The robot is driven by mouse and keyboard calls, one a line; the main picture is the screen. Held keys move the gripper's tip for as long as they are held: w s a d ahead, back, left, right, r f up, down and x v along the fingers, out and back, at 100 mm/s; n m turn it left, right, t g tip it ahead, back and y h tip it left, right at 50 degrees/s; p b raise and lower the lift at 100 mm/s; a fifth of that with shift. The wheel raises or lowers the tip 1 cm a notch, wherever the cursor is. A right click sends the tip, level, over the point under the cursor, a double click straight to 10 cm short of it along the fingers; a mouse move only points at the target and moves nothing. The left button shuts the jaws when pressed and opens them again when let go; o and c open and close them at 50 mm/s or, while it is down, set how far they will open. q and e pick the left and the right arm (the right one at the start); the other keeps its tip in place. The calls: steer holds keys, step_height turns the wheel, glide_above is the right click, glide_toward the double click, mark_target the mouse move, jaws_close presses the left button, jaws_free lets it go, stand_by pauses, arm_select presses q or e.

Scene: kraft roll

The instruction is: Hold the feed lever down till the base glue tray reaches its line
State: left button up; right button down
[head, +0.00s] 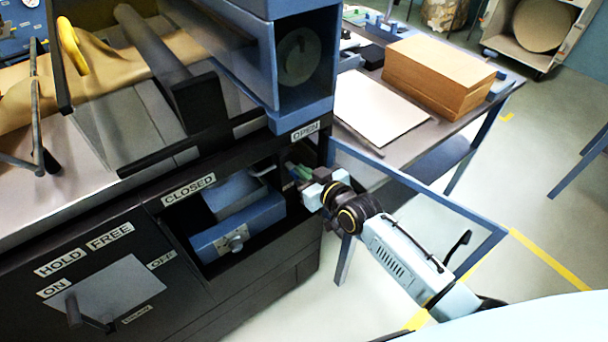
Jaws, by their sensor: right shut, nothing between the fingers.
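My right gripper (301,178) is shut, with nothing between its fingers, and reaches from the right into the right end of the cabinet's open bay. My left gripper is not in view.
A blue-framed clear door (430,185) stands open around my right arm. A dark handle (92,322) sits on a plate marked ON and OFF at lower left. A table behind holds stacked brown board (437,75) and a pale sheet (378,110).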

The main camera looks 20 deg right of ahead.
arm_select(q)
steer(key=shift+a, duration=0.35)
arm_select(e)
steer(key=shift+f, duration=0.1)
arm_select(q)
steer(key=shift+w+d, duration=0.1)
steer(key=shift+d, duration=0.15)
arm_select(e)
steer(key=shift+f, duration=0.1)
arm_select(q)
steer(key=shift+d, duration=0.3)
arm_select(e)
steer(key=shift+s+f, duration=0.1)
